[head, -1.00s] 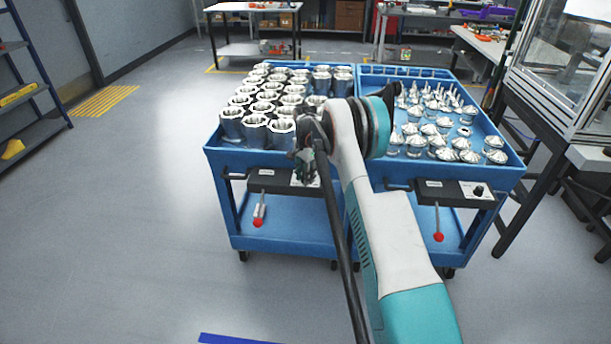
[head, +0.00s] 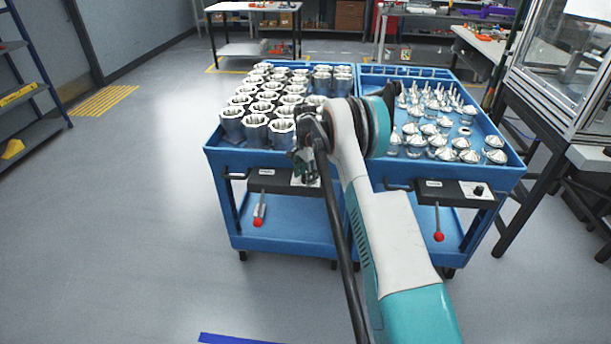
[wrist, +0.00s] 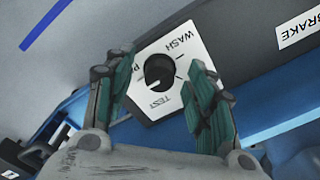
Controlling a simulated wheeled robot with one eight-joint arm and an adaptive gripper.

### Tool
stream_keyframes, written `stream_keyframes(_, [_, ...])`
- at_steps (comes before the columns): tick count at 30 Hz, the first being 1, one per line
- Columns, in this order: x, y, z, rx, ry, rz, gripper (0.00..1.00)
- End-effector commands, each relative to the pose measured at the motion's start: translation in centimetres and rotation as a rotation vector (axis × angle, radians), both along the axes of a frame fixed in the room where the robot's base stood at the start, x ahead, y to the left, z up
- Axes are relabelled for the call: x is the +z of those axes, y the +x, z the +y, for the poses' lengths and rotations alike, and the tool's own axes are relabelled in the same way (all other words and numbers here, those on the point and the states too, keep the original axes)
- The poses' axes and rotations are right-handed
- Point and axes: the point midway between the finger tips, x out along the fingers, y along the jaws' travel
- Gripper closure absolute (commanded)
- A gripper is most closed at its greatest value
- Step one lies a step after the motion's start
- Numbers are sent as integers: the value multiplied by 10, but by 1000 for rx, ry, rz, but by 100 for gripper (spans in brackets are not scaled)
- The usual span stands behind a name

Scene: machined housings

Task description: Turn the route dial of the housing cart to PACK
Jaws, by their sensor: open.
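The housing cart (head: 222,170) is the left blue cart, loaded with metal housings (head: 256,130). Its front panel carries a white dial plate (head: 312,182), partly hidden by my gripper (head: 305,165). In the wrist view the plate (wrist: 188,50) shows WASH, TEST and a label starting with P, partly covered by the left finger. The black route dial (wrist: 158,72) sits between the fingertips of my open gripper (wrist: 160,76), with gaps seen on both sides. A pale mark shows on the dial's lower left, towards TEST; its exact pointing is hard to tell.
A BRAKE label (wrist: 300,30) is right of the plate in the wrist view. A red-knobbed lever (head: 258,215) hangs below the panel. A second blue cart (head: 510,172) with metal cone-shaped parts stands close on the right. Floor at left is clear.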

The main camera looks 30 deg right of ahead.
Motion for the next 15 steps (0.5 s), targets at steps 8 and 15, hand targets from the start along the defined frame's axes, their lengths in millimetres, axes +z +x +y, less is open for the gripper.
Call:
stream_keyframes(8, [41,0,0,0,0,0,50])
stream_keyframes(15, [88,0,0,0,0,0,50])
